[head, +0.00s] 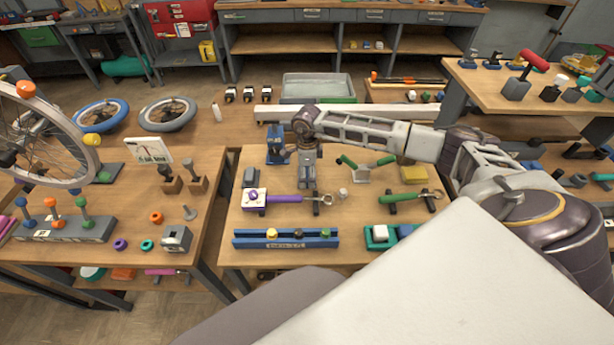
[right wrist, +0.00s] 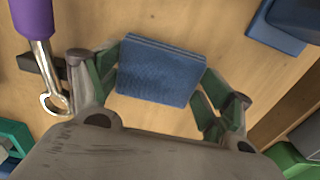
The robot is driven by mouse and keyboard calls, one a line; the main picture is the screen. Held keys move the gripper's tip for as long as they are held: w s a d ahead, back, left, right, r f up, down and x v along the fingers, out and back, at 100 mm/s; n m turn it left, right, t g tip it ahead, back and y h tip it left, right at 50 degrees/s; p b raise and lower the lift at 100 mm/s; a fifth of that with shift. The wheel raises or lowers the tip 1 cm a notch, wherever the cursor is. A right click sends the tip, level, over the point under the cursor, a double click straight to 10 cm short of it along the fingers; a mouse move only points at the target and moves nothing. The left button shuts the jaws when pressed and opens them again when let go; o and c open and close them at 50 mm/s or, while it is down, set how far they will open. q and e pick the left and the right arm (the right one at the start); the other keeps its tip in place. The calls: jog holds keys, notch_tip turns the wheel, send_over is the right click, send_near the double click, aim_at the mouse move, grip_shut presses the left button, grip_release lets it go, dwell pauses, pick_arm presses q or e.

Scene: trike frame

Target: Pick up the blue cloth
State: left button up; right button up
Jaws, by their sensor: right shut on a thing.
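The blue cloth (right wrist: 160,72) is a folded, textured pad in the right wrist view. It sits between the two fingers of my right gripper (right wrist: 158,78), which touch it at its opposite ends, so the gripper is shut on it. In the head view my right gripper (head: 308,184) points down over the middle of the centre table (head: 228,222); the cloth cannot be made out there. Whether the cloth is clear of the tabletop cannot be told. My left gripper is not in view.
A purple-handled wrench (head: 285,198) lies close to the gripper, on the near side. A blue stand (head: 275,145) is behind it to the left. A green-handled part (head: 367,163) stands to the right. A blue rack (head: 285,240) lies along the near edge.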

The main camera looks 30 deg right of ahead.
aim_at(307, 174)
jog(key=shift+r, duration=0.1)
notch_tip(307, 174, up, 9)
jog(key=shift+f+b, duration=0.2)
jog(key=shift+b, duration=0.2)
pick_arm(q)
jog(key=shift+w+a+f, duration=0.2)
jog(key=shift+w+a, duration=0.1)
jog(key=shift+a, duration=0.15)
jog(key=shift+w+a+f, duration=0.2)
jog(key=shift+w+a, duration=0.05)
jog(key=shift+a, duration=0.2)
pick_arm(e)
jog(key=shift+r, duration=0.6)
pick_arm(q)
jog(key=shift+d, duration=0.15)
